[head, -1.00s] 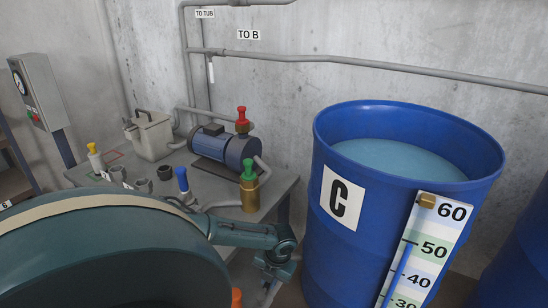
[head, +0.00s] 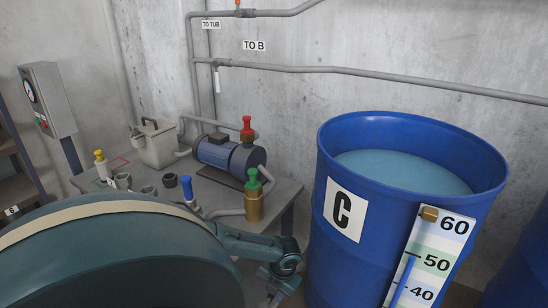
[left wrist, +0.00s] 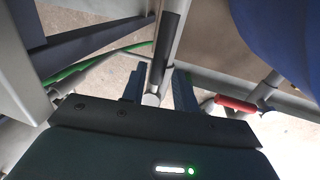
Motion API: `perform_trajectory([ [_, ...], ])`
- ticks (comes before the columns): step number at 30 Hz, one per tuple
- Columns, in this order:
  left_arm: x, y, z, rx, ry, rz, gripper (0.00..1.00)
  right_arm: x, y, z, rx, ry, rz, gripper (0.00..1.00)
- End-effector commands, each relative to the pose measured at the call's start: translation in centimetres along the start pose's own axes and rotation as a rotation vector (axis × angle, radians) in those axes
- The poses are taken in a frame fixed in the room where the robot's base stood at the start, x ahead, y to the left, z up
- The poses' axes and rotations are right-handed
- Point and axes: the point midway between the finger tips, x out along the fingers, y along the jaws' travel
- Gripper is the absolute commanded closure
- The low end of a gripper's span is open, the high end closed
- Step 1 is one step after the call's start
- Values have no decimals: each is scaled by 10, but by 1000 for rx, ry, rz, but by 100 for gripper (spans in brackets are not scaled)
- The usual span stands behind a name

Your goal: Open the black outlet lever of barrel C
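Barrel C (head: 440,135) is a blue open drum of bluish liquid at the right in the head view. It bears a white C label and a level scale. My left gripper (head: 280,287) hangs beside its left side, low in the head view. In the left wrist view the two dark fingers of my left gripper (left wrist: 159,88) stand apart. A grey rod with a black sleeve (left wrist: 170,48) runs up from between them; I cannot tell whether this is the outlet lever or whether a finger touches it. My right gripper is not in view.
A red handle (left wrist: 237,105) sits on piping right of the fingers. A green hose (left wrist: 85,66) runs at the left. A table (head: 285,190) left of the barrel carries a blue pump (head: 225,153) and a green-topped valve (head: 253,190). Wall pipes run behind.

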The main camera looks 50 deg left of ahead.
Motion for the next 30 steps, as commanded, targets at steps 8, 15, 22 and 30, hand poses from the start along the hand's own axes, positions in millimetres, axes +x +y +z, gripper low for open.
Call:
perform_trajectory([
  [8,0,2,1,-4,-1,2,62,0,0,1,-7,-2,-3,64],
  [15,-19,2,2,-3,-4,1,62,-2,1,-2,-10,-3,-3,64],
  [22,-70,2,2,-3,-5,1,62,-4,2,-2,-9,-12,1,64],
  [30,-118,1,1,-3,-3,2,62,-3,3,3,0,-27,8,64],
])
